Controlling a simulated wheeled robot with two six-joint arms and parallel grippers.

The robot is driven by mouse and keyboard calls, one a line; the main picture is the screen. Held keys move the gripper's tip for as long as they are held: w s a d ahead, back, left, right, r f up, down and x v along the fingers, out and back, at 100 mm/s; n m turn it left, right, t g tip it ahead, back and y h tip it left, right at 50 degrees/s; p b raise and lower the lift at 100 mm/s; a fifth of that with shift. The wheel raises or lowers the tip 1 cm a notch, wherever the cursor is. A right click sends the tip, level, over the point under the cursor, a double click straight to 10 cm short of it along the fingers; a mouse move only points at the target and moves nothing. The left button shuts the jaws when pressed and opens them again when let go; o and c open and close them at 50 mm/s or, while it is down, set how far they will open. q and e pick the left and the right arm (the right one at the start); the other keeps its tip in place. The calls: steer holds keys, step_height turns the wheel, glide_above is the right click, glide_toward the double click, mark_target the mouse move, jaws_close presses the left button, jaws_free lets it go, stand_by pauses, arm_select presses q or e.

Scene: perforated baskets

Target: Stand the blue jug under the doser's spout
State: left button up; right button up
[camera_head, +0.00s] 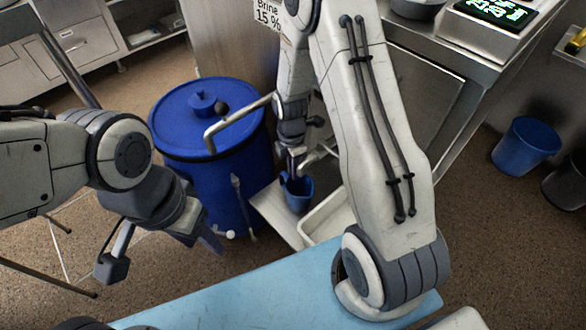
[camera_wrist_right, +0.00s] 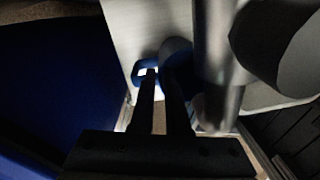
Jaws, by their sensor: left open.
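The blue jug (camera_head: 300,193) is upright on or just above a pale board beside the blue barrel; I cannot tell if it touches. My right gripper (camera_head: 293,165) points down at its rim. In the right wrist view the jug (camera_wrist_right: 180,68) shows its handle loop on the left. My right gripper's fingers (camera_wrist_right: 161,80) are close together on the jug's handle side. The doser, labelled "Brine 15 %" (camera_head: 267,14), is mostly hidden behind my right arm. A metal tube (camera_wrist_right: 213,40), likely its spout, is right of the jug. My left gripper (camera_head: 160,258) is open and empty at the left.
The blue barrel (camera_head: 180,135) with a lid and a bent pipe handle (camera_head: 240,119) stands close left of the jug. A white tray (camera_head: 325,215) is just right of it. A light blue surface (camera_head: 240,300) lies in front. A blue bucket (camera_head: 525,146) stands far right.

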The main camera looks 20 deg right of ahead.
step_height(320, 180, up, 12)
steer(key=p, duration=0.4)
steer(key=s+a+r+m, duration=0.4)
steer(key=s+a+r, duration=0.35)
steer(key=a, duration=0.25)
steer(key=s+a+r+m, duration=0.2)
steer(key=s+m, duration=0.2)
steer(key=s, duration=0.3)
steer(key=s+a+r+m+y, duration=0.1)
steer(key=s+a+r+m, duration=0.1)
steer(key=s, duration=0.4)
steer(key=shift+s+a+r+m+t, duration=0.3)
steer(key=shift+s+r+m, duration=0.1)
steer(key=shift+r+m, duration=0.45)
step_height(320, 180, up, 22)
steer(key=p, duration=2.2)
steer(key=shift+r+p, duration=0.25)
steer(key=shift+p, duration=0.05)
